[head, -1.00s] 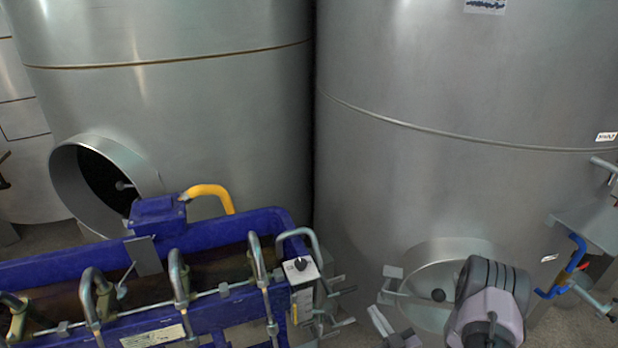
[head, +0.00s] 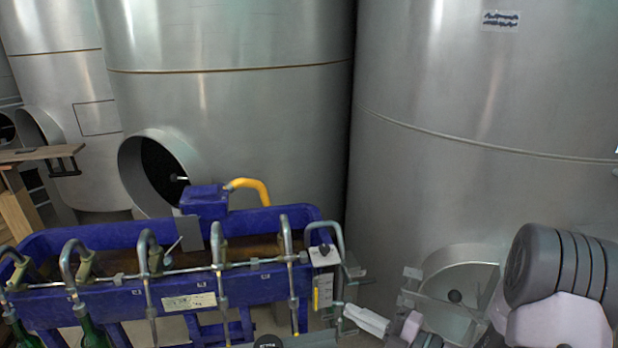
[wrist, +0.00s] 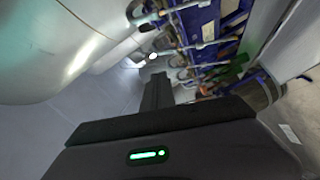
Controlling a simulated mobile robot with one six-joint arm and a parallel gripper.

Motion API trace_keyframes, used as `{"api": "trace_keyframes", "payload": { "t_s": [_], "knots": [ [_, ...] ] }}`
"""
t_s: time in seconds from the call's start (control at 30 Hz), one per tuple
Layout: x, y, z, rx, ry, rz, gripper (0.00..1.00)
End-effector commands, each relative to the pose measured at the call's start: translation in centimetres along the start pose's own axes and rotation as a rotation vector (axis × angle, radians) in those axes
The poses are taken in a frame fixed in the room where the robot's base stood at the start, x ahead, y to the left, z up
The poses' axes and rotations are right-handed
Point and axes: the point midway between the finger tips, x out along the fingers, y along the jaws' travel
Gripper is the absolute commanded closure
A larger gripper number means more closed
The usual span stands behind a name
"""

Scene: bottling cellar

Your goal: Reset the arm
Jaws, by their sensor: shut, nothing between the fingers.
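My arm's grey and pale links show at the lower right of the head view, in front of a tank. In the wrist view my gripper (wrist: 157,92) is a dark body with a green light, its narrow black fingers shut and empty. The fingers point over a grey floor, clear of the blue machine at the upper right of that view.
A blue bottling machine (head: 262,283) with several curved metal spouts stands at the lower left. Large steel tanks (head: 470,90) stand behind it. One tank (head: 260,110) has an open round hatch. A wooden board (head: 40,154) is at the far left.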

Motion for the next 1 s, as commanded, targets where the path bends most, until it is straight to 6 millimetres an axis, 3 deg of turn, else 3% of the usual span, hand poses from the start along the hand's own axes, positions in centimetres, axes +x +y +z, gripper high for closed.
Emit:
{"api": "trace_keyframes", "payload": {
  "t_s": [0.13,0.23,0.33,0.4,0.47,0.5,0.6,0.7,1.0],
  "knots": [
    [1.3,0.2,-9.7,-0.648,0.339,-0.203,1.0],
    [-0.8,-1.9,-16.3,-1.277,0.677,-0.33,1.0],
    [-4.8,-4.2,-19.5,-1.934,1.055,-0.411,1.0],
    [-7.6,-4.9,-19.8,-2.35,1.327,-0.447,1.0],
    [-9.5,-4.8,-19.5,-2.646,1.547,-0.471,1.0],
    [-10.5,-4.4,-19.2,2.523,-1.514,0.438,1.0],
    [-12.2,-3.1,-18.6,2.179,-1.387,0.375,1.0],
    [-12.8,-2.2,-18.4,2.018,-1.333,0.351,1.0],
    [-12.9,-1.9,-18.4,1.993,-1.327,0.348,1.0]
  ]
}}
